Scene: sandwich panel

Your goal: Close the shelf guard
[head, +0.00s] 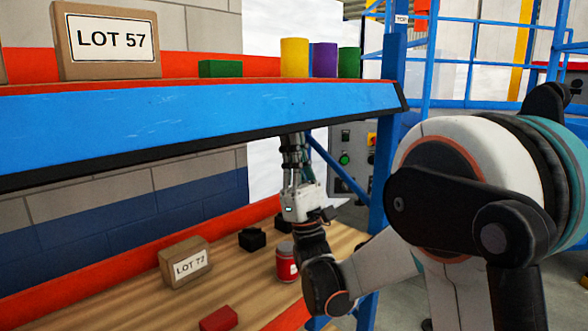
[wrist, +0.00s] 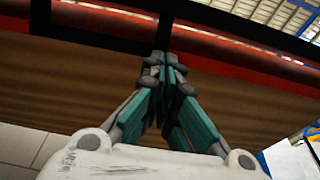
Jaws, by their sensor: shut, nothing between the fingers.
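The shelf guard (head: 180,122) is a long blue panel with a black lower edge. It runs along the front of the upper shelf in the head view and looks tilted outward. My gripper (head: 293,142) points up from below, near the guard's right end. Its fingertips are hidden behind the guard's lower edge, so I cannot tell whether they touch it. In the wrist view my gripper (wrist: 163,66) has its fingers shut together with nothing between them, below a brown surface and dark bars. I cannot tell which of these bars belongs to the guard.
The upper shelf carries a LOT 57 box (head: 106,40), a green block (head: 220,69) and yellow, purple and green cylinders. The lower wooden shelf (head: 125,290) holds a LOT 77 box (head: 186,263), a red can (head: 286,264) and small blocks. A blue upright (head: 393,60) stands right of the guard.

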